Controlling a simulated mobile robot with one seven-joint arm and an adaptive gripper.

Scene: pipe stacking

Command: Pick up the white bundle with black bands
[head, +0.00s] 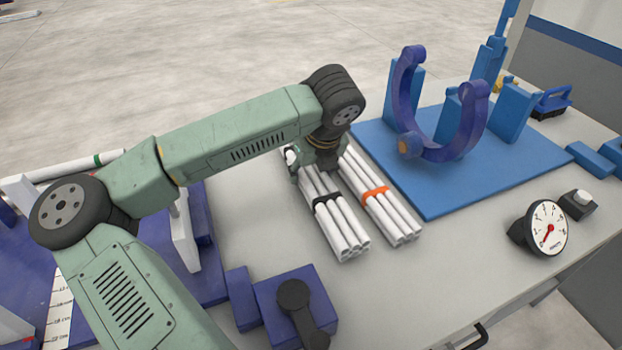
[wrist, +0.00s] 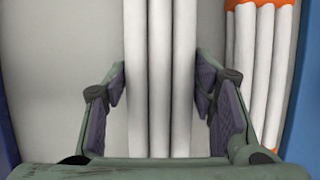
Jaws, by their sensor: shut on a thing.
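The white bundle with black bands (head: 345,232) lies on the table, and one black band (head: 327,199) shows around its pipes. My gripper (head: 312,168) is at its far end, under my wrist, which hides part of the bundle there. The bundle appears to rest on the table still. No black band shows in the wrist view.
A white bundle with an orange band (head: 395,214) lies close on the right, nearly parallel. Beyond it is a blue base (head: 430,200) with a curved purple holder (head: 410,75). A gauge (head: 546,226) stands at right. A purple block (head: 283,300) stands in front.

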